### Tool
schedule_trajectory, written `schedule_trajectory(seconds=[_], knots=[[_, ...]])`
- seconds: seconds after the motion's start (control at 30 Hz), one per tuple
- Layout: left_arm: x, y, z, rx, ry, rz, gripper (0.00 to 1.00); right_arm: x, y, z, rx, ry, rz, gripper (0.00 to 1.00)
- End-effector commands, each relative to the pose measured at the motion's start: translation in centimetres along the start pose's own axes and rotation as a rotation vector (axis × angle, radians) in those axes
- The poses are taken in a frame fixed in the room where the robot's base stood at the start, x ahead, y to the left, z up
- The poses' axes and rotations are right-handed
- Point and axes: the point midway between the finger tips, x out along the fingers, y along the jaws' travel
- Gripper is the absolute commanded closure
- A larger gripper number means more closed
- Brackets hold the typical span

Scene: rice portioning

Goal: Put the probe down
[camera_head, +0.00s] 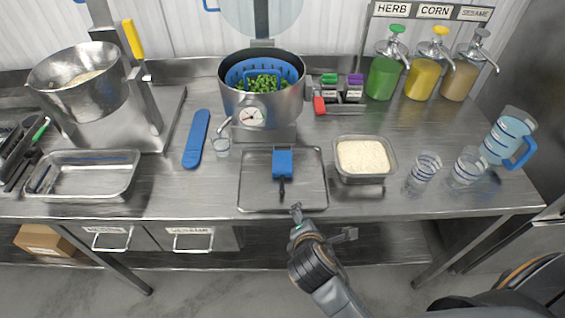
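A blue block-like object with a thin dark stem, which looks like the probe (282,163), is on the flat metal tray (252,200) at the centre of the table. Its stem points toward the table's front edge. My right gripper (322,222) is just in front of the table's front edge, below and to the right of the stem. Its fingers are spread apart with nothing between them, and it appears apart from the probe. My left gripper is not in view.
A pot (290,107) with a blue basket of greens stands behind the tray. A rice pan (362,160) is on the right, with glasses (424,172) and a pitcher (507,138) beyond.

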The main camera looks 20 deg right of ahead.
Motion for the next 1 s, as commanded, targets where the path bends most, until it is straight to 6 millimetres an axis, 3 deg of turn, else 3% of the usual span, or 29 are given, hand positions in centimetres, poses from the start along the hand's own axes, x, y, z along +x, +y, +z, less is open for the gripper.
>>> schedule_trajectory(seconds=[0.2, 0.4, 0.57, 0.8, 1.0], knots=[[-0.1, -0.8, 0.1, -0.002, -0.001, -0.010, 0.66, -0.5, 6.1, -0.5, -0.587, -0.160, 0.151, 0.21], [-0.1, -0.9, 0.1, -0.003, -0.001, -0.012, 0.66, -1.2, 9.2, -0.9, -0.892, -0.274, 0.203, 0.21], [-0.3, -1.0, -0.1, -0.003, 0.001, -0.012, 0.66, 0.0, 10.3, -0.8, -0.952, -0.300, 0.209, 0.21], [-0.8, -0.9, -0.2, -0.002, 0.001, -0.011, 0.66, 4.4, 11.7, 0.1, -0.948, -0.298, 0.207, 0.21], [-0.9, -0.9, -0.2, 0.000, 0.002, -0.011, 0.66, 6.5, 12.2, 0.3, -0.946, -0.295, 0.209, 0.21]])
